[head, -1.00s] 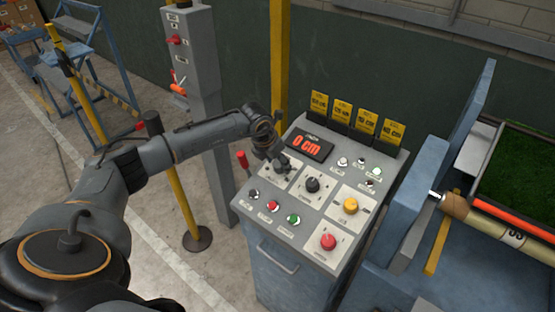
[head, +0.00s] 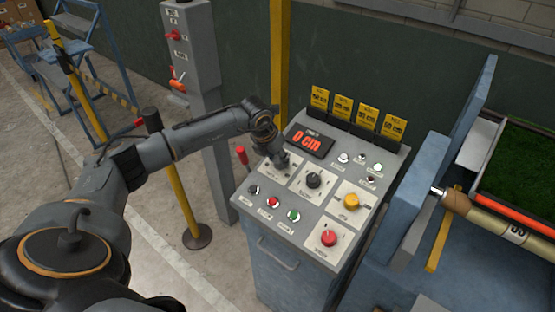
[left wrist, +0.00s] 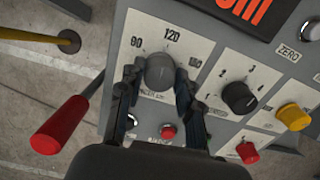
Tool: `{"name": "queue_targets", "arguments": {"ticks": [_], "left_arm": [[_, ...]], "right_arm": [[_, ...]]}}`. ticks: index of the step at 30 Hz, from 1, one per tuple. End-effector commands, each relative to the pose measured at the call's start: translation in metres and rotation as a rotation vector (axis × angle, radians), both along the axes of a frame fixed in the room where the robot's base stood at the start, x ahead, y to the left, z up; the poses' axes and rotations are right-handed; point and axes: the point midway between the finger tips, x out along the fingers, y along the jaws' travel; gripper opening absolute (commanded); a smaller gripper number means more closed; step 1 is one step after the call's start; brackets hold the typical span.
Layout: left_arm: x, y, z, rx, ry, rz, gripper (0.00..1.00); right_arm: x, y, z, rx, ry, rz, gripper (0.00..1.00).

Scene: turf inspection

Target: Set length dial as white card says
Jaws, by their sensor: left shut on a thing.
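The length dial (left wrist: 160,72) is a round grey knob on a white plate marked 90, 120 and a third number that is hard to read. Its pointer direction is unclear. My left gripper (left wrist: 157,80) is shut on this dial, one finger on each side. In the head view my left gripper (head: 280,160) hides most of the dial, at the console's upper left. The red display (head: 309,141) above it reads 0 cm. I cannot make out a white card in either view. My right gripper is out of view.
The console (head: 282,234) also carries a black dial (head: 314,180), a yellow knob (head: 351,201), a red knob (head: 329,238) and small buttons. Several yellow cards (head: 341,107) stand along its back edge. A red-handled lever (left wrist: 60,125) sticks out at its left. A turf machine stands right.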

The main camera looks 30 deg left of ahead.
Motion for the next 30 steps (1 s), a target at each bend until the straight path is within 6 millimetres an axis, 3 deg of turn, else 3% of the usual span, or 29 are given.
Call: {"name": "queue_targets", "arguments": {"ticks": [15, 30], "left_arm": [[0.0, 0.0, -0.004, -0.159, 0.01, 0.437, 0.03], [0.0, 0.001, -0.001, -0.282, 0.021, 0.778, 0.03]], "right_arm": [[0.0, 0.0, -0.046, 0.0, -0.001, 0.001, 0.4], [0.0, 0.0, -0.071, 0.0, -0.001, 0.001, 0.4]]}}
